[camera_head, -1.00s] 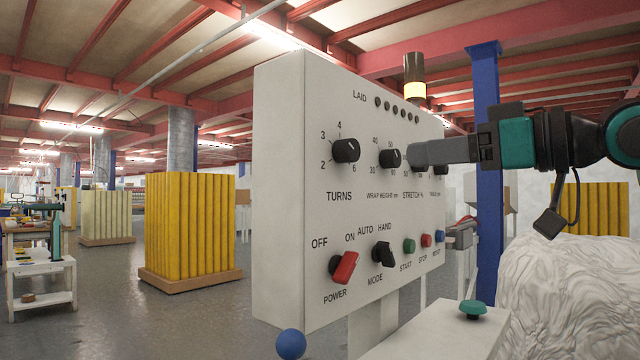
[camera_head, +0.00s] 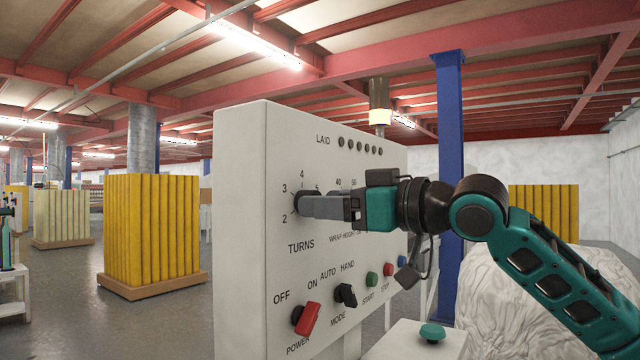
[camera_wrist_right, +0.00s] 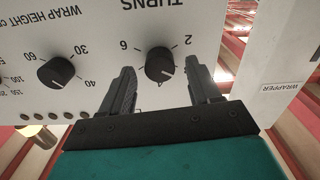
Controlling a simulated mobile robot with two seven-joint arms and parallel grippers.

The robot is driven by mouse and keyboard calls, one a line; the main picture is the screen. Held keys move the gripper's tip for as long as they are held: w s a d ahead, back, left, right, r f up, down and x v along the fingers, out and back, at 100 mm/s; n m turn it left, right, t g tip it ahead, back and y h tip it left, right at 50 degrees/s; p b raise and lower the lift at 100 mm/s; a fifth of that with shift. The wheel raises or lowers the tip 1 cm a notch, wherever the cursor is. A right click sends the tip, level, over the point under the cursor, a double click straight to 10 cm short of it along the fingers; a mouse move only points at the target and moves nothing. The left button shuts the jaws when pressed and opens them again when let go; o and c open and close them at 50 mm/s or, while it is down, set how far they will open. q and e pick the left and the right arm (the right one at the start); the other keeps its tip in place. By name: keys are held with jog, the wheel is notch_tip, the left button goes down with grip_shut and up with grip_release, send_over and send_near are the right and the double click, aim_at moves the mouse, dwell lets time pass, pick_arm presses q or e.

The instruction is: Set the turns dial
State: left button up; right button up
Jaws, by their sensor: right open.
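The black turns dial (camera_head: 298,200) is on the upper left of the white control panel's face, partly hidden by my right gripper (camera_head: 311,205) in the head view. In the right wrist view the panel appears upside down, and the dial (camera_wrist_right: 159,65) sits between the two dark fingertips. My right gripper (camera_wrist_right: 162,72) is open, with a visible gap on each side of the dial. The dial's pale mark points to the lower right in that view, away from the 2 and 6. My left gripper is not in view.
The wrap height dial (camera_wrist_right: 57,73) is beside the turns dial. Below are the red power switch (camera_head: 307,319), the black mode switch (camera_head: 346,295) and push buttons. A green mushroom button (camera_head: 432,332) is in front.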

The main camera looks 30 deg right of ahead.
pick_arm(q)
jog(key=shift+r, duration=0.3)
pick_arm(e)
jog(key=shift+x, duration=1)
jog(key=shift+c, duration=0.2)
jog(key=c, duration=1)
pick_arm(q)
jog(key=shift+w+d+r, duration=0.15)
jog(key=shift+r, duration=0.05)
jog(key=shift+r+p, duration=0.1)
jog(key=shift+p, duration=0.25)
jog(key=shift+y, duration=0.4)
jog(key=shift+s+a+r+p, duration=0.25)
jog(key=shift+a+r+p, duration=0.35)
jog(key=shift+p, duration=0.75)
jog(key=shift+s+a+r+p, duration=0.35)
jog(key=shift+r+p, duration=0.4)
jog(key=shift+p, duration=0.65)
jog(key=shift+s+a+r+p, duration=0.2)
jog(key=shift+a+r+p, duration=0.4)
jog(key=shift+p, duration=0.75)
pick_arm(e)
jog(key=shift+d+n, duration=0.1)
jog(key=shift+n, duration=5.9)
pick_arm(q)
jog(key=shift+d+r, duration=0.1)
